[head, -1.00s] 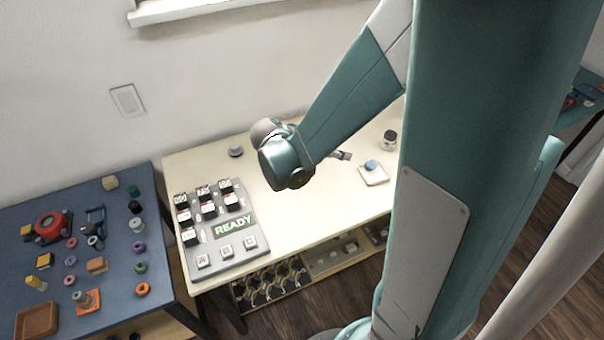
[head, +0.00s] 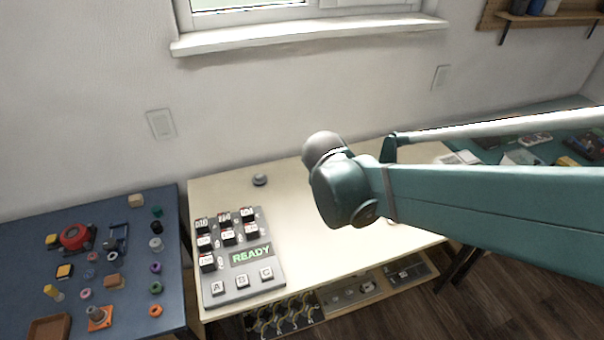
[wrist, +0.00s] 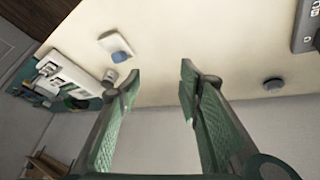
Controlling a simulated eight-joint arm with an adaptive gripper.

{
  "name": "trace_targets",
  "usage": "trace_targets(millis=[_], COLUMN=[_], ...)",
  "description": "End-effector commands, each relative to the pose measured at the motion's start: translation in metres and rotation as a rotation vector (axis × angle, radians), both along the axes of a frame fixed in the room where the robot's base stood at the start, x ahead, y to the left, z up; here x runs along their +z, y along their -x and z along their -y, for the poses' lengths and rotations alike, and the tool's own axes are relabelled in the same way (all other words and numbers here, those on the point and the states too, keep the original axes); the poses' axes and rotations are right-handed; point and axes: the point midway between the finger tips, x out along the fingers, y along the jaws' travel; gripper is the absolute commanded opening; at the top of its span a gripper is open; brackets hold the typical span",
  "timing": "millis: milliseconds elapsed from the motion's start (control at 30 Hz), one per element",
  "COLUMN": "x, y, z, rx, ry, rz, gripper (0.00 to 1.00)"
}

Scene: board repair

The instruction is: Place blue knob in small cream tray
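The small cream tray (wrist: 108,38) lies on the cream table in the wrist view, left of my gripper. The blue knob (wrist: 121,57) shows at the tray's near edge in that view and appears to sit on it. My gripper (wrist: 161,72) is open, with its two green fingers wide apart and nothing between them. The tray and knob lie apart from the fingers. In the head view my arm hides the tray, the knob and the gripper's fingers.
A blue table (head: 115,275) at the left holds many small parts. The table's middle is clear.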

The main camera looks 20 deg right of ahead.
Motion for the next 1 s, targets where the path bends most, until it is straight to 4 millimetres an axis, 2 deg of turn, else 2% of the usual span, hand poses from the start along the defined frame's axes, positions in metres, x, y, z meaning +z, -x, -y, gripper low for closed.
trace_targets(millis=[1000], x=[0.060], y=[0.079], z=[-0.095], rx=[0.525], ry=[-0.154], rz=[0.105], gripper=[0.35])
